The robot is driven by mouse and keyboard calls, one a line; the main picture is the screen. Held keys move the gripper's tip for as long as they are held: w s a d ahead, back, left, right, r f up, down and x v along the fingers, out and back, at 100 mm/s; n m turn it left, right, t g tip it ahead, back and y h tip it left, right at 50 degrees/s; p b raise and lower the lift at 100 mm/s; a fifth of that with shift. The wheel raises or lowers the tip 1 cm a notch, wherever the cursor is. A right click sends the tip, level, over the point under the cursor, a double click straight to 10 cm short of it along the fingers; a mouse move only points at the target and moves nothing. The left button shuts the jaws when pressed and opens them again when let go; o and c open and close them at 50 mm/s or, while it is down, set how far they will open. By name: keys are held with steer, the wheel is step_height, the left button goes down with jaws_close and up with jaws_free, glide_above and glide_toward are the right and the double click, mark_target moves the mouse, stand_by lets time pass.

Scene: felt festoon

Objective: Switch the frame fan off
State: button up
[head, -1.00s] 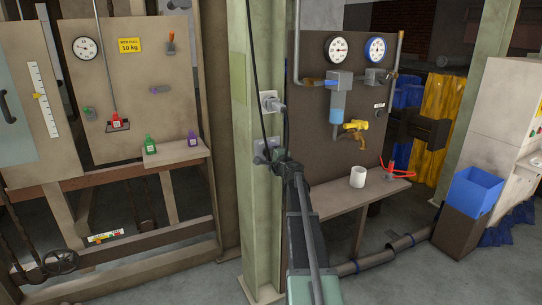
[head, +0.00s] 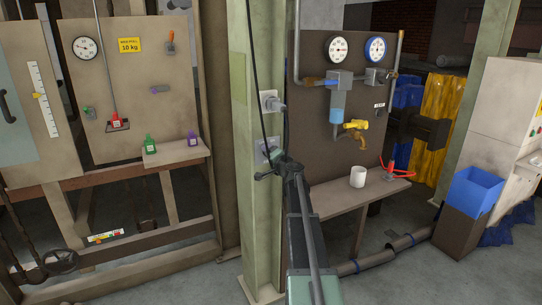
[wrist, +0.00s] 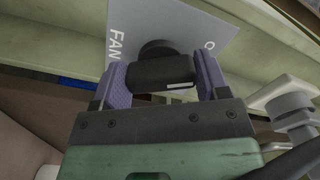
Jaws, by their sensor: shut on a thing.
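The fan switch plate (wrist: 190,25) is a pale grey plate on the green post, with "FAN" lettering at the left and part of another letter at the right. Its black switch knob (wrist: 160,74) has a white mark near its right end. My gripper (wrist: 162,80) is shut on the knob, with one purple finger pad at each end. In the head view, my gripper (head: 266,168) is at the post, just below the socket. The fan itself is not identifiable.
A grey plug in a socket (head: 271,102) sits just above on the green post (head: 237,200), with dark cables hanging close to my gripper. To the right are a shelf with a white mug (head: 357,177) and a gauge panel. A bench with bottles stands left.

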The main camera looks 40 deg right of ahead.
stand_by(0.4)
steer(key=o, duration=0.9)
steer(key=shift+o, duration=0.2)
steer(key=s+a, duration=0.2)
steer(key=s, duration=0.8)
steer(key=shift+s, duration=0.35)
steer(key=shift+a, duration=0.1)
